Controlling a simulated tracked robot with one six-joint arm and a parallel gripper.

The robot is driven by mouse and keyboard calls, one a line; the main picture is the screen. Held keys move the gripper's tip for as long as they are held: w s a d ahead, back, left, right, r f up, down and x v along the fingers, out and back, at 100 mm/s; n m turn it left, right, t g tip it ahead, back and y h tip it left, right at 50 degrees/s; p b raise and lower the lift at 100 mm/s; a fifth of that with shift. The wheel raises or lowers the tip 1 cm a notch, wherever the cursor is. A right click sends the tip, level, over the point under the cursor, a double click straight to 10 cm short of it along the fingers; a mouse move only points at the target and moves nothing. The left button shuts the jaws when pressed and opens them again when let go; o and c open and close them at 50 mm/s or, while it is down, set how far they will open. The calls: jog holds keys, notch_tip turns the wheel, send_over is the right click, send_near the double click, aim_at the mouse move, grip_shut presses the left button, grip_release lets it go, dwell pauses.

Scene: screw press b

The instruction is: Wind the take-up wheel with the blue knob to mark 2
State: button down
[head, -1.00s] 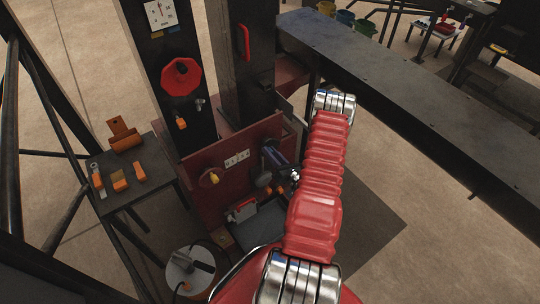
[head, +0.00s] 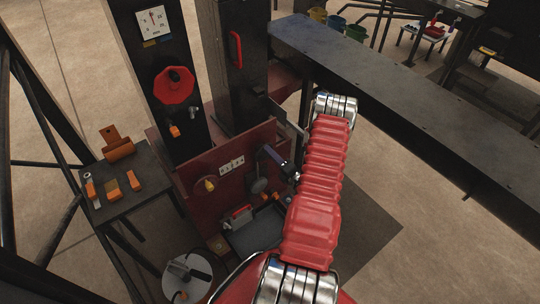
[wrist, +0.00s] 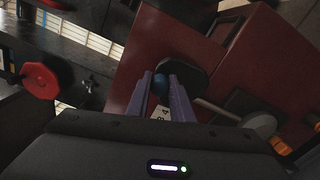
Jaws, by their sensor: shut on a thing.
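My gripper (head: 272,157) is at the front panel of the dark red press housing, just right of the white number plate (head: 231,165). In the wrist view its two purple-grey fingers (wrist: 163,90) are shut on the blue knob (wrist: 160,82). The take-up wheel (wrist: 191,77) is dark and shows behind and right of the knob, partly covered by the fingers. In the wrist view the number plate (wrist: 163,114) is mostly hidden by the fingers, so I cannot tell which mark the wheel stands at. In the head view the knob cannot be made out.
A red handwheel (head: 175,86) sits on the dark column above, with a white dial (head: 153,22) over it. A round-ended lever (head: 258,185) is just below my gripper. A side table (head: 125,201) holds orange parts.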

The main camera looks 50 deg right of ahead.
jog(key=shift+d+f+m, duration=0.15)
jog(key=shift+m, duration=0.15)
jog(key=c, duration=1.6)
grip_release()
jog(key=shift+o, duration=0.2)
jog(key=shift+s, duration=0.1)
jog(key=v, duration=1.3)
jog(key=shift+s, duration=0.3)
